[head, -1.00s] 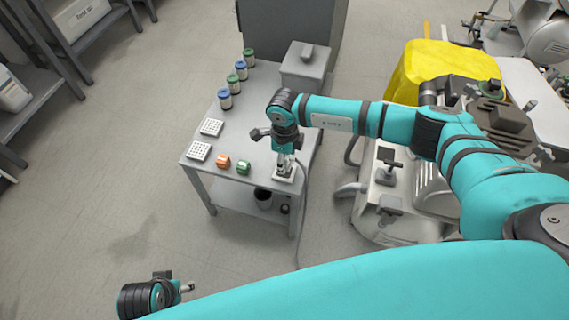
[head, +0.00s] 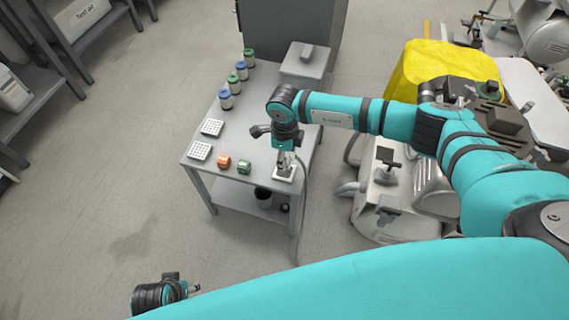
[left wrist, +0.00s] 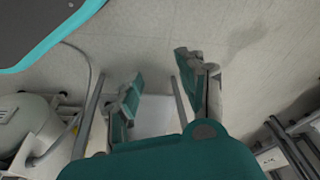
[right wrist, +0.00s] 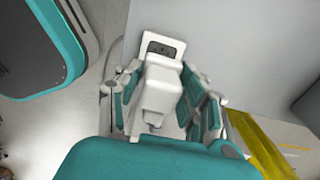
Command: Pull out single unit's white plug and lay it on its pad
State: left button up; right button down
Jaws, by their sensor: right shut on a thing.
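The white plug (right wrist: 160,95) sits between the fingers of my right gripper (right wrist: 165,100), which is shut on it. In the head view, my right gripper (head: 287,158) points down at the near right corner of the grey table. Just beyond the plug is a white-rimmed block with a grey face (right wrist: 162,48); a white square base (head: 285,174) shows under the gripper in the head view. I cannot tell whether the plug is seated or free. My left gripper (head: 192,289) is low over the floor, and its fingers are apart and empty in the left wrist view (left wrist: 160,85).
The grey table (head: 240,130) holds two white gridded trays (head: 200,150), an orange item (head: 224,161), a green item (head: 244,167), several jars (head: 233,84) and a grey box (head: 304,64). Compressor equipment (head: 390,210) stands right of the table. Floor at left is clear.

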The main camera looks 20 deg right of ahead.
pick_arm(q)
jog(key=shift+s+f+p, duration=0.25)
jog(key=shift+f, duration=0.7)
jog(key=shift+s+f+p, duration=0.25)
jog(key=shift+f, duration=0.7)
